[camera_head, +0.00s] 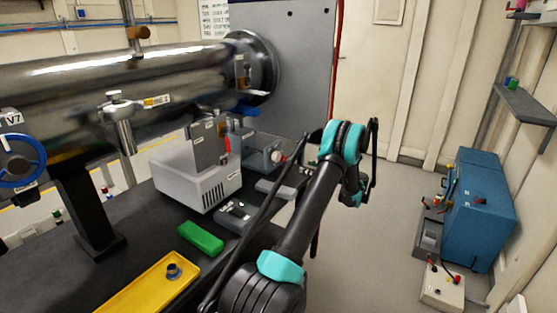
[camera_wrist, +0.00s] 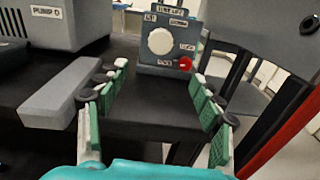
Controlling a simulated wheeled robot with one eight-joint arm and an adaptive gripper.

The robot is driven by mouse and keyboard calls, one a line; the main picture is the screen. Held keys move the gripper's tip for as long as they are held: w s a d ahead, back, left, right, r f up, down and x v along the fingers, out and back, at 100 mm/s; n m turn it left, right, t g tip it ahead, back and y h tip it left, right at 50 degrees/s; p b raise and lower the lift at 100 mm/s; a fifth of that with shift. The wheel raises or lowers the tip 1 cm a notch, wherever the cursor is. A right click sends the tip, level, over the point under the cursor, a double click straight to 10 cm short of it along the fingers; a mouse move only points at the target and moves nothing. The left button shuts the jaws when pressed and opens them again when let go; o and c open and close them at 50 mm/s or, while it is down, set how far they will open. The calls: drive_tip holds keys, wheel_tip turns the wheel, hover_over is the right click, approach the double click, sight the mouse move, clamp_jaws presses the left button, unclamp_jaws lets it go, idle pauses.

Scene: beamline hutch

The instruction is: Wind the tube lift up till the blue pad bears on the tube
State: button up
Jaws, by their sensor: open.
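The tube lift box (camera_wrist: 170,38) is grey, with a round white knob (camera_wrist: 160,41) and a small red button (camera_wrist: 185,63) on its face. In the head view the lift box (camera_head: 262,152) stands behind the white pump housing. The steel tube (camera_head: 110,78) runs across the upper left. A blue pad (camera_head: 245,111) shows below the tube's right end; I cannot tell whether they touch. My gripper (camera_wrist: 160,84) is open and empty, its green-padded fingers spread in front of the knob and apart from it. In the head view my arm hides the fingers.
The pump (camera_wrist: 45,20) and a grey block (camera_wrist: 70,92) lie left of my gripper. A dark upright panel (camera_wrist: 265,25) stands to its right. A green case (camera_head: 200,238) and a yellow tray (camera_head: 150,291) lie on the bench. A blue cabinet (camera_head: 478,215) stands on the floor at right.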

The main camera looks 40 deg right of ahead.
sight(279, 158)
drive_tip(key=x, duration=1.7)
drive_tip(key=shift+w, duration=0.15)
drive_tip(key=c, duration=1.1)
drive_tip(key=shift+n, duration=0.4)
drive_tip(key=shift+c, duration=0.2)
drive_tip(key=o, duration=1.1)
drive_tip(key=shift+o, duration=0.2)
drive_tip(key=v, duration=1.2)
